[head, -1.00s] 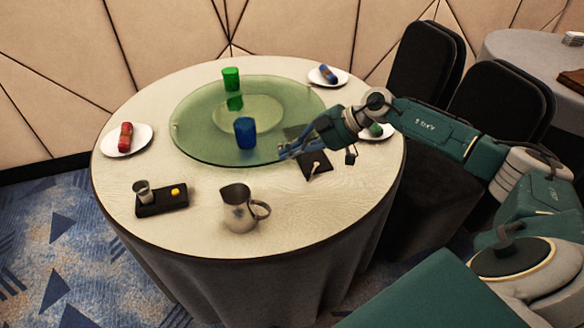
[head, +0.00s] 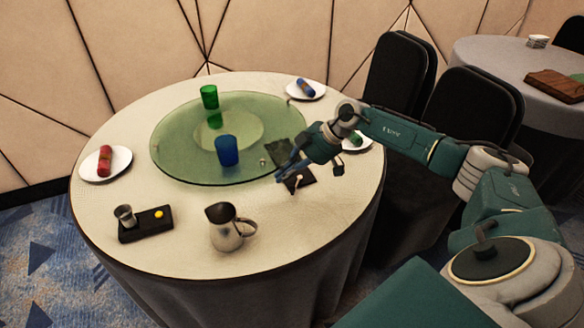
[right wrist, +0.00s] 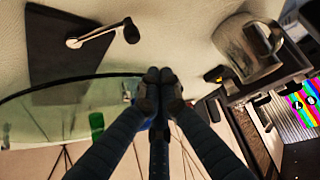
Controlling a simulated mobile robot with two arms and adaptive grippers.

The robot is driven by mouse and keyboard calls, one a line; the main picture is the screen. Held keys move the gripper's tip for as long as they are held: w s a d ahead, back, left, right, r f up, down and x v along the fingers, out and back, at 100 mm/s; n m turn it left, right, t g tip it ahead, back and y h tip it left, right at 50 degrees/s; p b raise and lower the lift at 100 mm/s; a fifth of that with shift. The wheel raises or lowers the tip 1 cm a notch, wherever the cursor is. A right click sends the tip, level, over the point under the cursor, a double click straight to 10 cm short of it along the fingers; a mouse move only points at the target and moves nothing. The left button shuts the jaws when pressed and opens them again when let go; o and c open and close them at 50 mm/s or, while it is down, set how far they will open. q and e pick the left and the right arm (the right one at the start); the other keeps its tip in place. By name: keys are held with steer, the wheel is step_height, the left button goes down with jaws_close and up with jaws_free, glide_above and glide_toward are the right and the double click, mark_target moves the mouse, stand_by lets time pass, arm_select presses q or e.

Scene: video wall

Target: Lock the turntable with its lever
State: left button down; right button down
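The round green glass turntable (head: 180,165) lies on the white-clothed table and carries a green cup (head: 209,97) and a blue cup (head: 228,151). A dark square plate (head: 304,187) at its right front edge bears the lever (head: 297,183). In the right wrist view the lever (right wrist: 98,34) shows a light pivot and arm with a black knob, above the glass edge. My right gripper (head: 280,176) is low beside the plate's left side. In the right wrist view its blue fingers (right wrist: 158,82) meet at the tips, apart from the lever, with nothing visible between them. My left gripper is out of view.
A metal pitcher (head: 229,232) stands at the table's front. A black tray (head: 146,229) with a small cup and a yellow piece is to its left. White plates with rolled napkins (head: 105,160) sit around the rim. Black chairs (head: 405,75) stand at the right.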

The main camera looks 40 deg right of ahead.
mark_target(296, 183)
steer(key=x, duration=0.4)
steer(key=shift+a, duration=0.1)
steer(key=shift+s+d+f+p, duration=0.15)
steer(key=shift+s+d+p, duration=0.1)
steer(key=shift+s+d, duration=0.25)
steer(key=shift+s+d+f+p, duration=0.2)
steer(key=shift+s+d, duration=0.05)
steer(key=shift+d, duration=0.3)
steer(key=shift+s+d, duration=0.4)
